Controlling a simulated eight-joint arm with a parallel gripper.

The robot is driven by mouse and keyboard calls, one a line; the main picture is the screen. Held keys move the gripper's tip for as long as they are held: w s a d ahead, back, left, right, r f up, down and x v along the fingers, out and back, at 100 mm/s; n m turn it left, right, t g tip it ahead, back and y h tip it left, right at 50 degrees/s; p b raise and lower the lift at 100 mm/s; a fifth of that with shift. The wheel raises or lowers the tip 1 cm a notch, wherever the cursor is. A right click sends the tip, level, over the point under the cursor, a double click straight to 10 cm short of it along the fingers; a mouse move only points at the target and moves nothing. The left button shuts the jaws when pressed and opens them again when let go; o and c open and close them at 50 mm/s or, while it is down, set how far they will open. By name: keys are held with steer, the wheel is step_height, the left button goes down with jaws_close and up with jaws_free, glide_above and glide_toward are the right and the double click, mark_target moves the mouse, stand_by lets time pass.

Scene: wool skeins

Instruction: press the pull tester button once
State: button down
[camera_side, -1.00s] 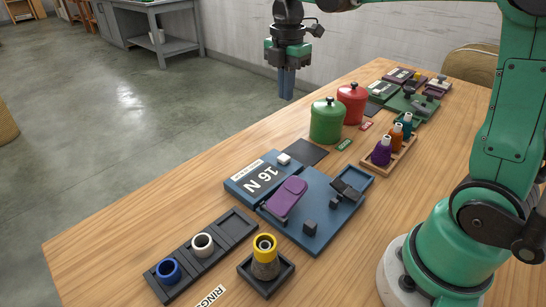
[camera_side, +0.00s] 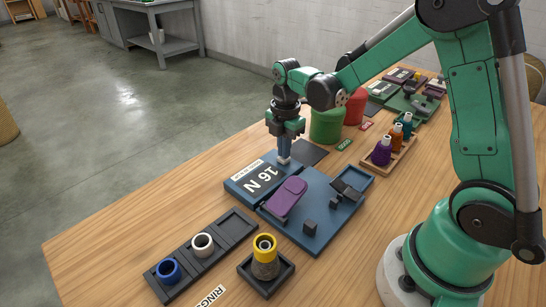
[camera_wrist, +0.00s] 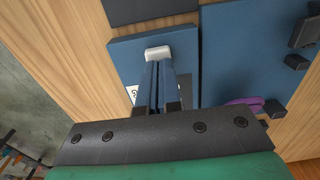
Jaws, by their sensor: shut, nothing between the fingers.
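The pull tester (camera_side: 238,184) is a blue unit on the table with a display reading "16 N". Its white button (camera_wrist: 157,53) sits at the far end of the unit in the wrist view. In the side view my fingertips hide most of the button. My gripper (camera_side: 284,157) is shut and empty, pointing down, with its tips right at the button. In the wrist view the gripper's fingers (camera_wrist: 157,75) reach the button's near edge. I cannot tell whether the button is pushed down. A purple part (camera_side: 285,197) lies beside the display.
A rack of cones (camera_side: 381,153) is to the right. A dark tray with blue and white rings (camera_side: 203,244) and a yellow-topped cone (camera_side: 265,248) stand in front. The table's left part is clear.

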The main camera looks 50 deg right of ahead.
stand_by(0.3)
steer(key=shift+f, duration=1.05)
step_height(320, 180, up, 14)
steer(key=shift+r, duration=0.25)
stand_by(0.4)
